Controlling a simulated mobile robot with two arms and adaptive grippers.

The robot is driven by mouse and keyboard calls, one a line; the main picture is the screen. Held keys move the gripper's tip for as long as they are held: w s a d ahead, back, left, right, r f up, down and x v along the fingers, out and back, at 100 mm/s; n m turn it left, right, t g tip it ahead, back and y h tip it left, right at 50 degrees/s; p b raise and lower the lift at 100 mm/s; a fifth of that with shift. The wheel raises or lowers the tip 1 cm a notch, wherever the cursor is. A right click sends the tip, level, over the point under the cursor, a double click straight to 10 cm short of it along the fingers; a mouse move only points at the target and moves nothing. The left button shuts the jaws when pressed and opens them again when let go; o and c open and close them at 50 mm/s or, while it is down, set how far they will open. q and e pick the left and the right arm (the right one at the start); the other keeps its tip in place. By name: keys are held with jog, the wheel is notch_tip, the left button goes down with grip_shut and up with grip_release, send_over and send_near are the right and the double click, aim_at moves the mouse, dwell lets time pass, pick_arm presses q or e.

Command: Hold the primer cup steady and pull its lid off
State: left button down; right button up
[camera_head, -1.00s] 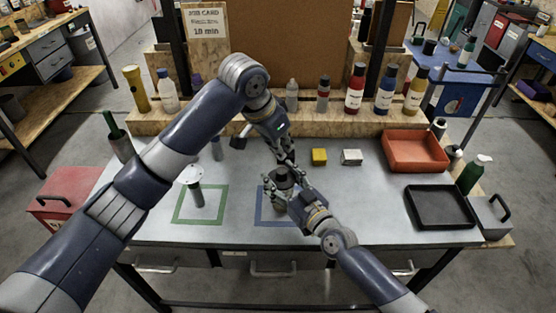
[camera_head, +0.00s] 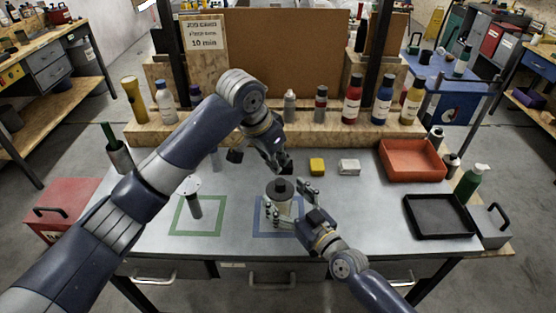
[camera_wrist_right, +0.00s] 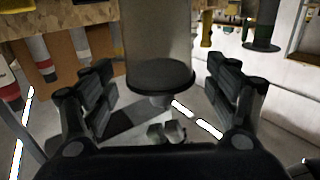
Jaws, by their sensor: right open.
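The primer cup (camera_head: 284,207) is pale and stands upright in the blue square outline (camera_head: 262,236). Its dark round lid (camera_head: 281,188) sits on top. In the right wrist view, which looks upside down, the translucent cup (camera_wrist_right: 158,40) and dark lid (camera_wrist_right: 160,76) show between the fingers. My right gripper (camera_head: 292,202) is open, with a finger on either side of the cup; in the wrist view (camera_wrist_right: 163,103) gaps show on both sides. My left gripper (camera_head: 281,166) is just behind the cup, apart from the lid; its fingertips are dark and too small to read.
A dark item with a white top (camera_head: 193,200) stands in the green outline at left. A red tray (camera_head: 412,161) and black tray (camera_head: 440,216) are at right. Bottles line the back shelf.

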jog(key=shift+v, duration=2.3)
pick_arm(q)
jog(key=shift+d, duration=0.1)
pick_arm(e)
jog(key=shift+f, duration=0.1)
